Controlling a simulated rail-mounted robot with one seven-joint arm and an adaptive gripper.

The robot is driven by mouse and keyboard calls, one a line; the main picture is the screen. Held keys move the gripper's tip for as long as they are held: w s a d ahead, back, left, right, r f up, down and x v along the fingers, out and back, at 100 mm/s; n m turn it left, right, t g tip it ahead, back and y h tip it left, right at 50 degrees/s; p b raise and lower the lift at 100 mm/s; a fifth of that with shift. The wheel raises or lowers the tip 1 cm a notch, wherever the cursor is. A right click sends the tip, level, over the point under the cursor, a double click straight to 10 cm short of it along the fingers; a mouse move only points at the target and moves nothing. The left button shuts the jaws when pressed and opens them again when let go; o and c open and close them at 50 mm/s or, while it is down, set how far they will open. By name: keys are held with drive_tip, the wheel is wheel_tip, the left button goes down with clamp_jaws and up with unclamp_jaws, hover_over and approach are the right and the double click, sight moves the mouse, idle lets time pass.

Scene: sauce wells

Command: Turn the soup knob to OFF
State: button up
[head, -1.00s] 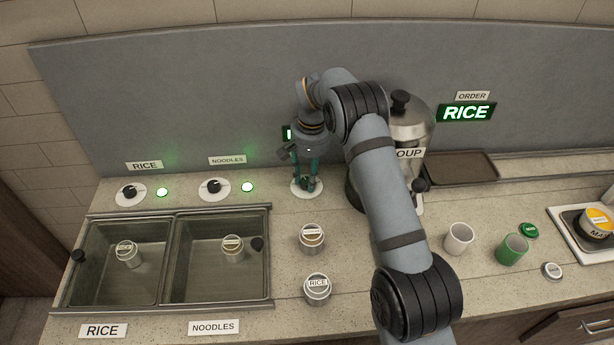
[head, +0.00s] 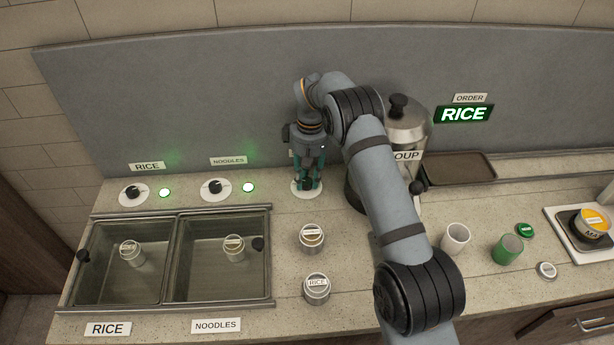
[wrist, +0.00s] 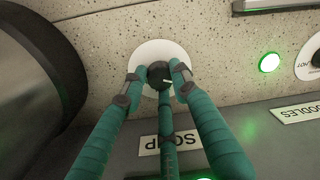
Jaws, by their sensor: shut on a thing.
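The soup knob (wrist: 158,73) is a small black dial on a round white plate (wrist: 147,55), above the upside-down SOUP label (wrist: 171,142) in the wrist view. A short white mark on it points toward picture right. My gripper (wrist: 156,76) is shut on the knob, with its teal fingers on either side. In the head view my gripper (head: 307,184) points down at the knob's white plate (head: 306,194); the knob is mostly hidden by the fingers there. Markings around the soup dial cannot be read.
The rice knob (head: 132,192) and noodles knob (head: 213,186) stand left, each beside a lit green light. The soup pot (head: 409,128) stands close right, partly behind my arm. Two wells are at front left. Lidded containers, including one labelled RICE (head: 316,289), stand in front.

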sight(308, 179)
drive_tip(key=shift+w+r+n, duration=0.15)
drive_tip(key=shift+w+n, duration=0.1)
drive_tip(key=shift+n, duration=0.05)
drive_tip(key=o, duration=0.8)
drive_tip(key=shift+a, duration=0.1)
drive_tip(key=o, duration=0.3)
drive_tip(key=shift+s, duration=0.15)
drive_tip(key=shift+o, duration=0.2)
wheel_tip(308, 179, up, 12)
drive_tip(key=shift+w+d, duration=0.2)
drive_tip(key=shift+d, duration=0.05)
drive_tip(key=f, duration=1.2)
drive_tip(key=shift+s+a+f, duration=0.2)
drive_tip(key=shift+s, duration=0.05)
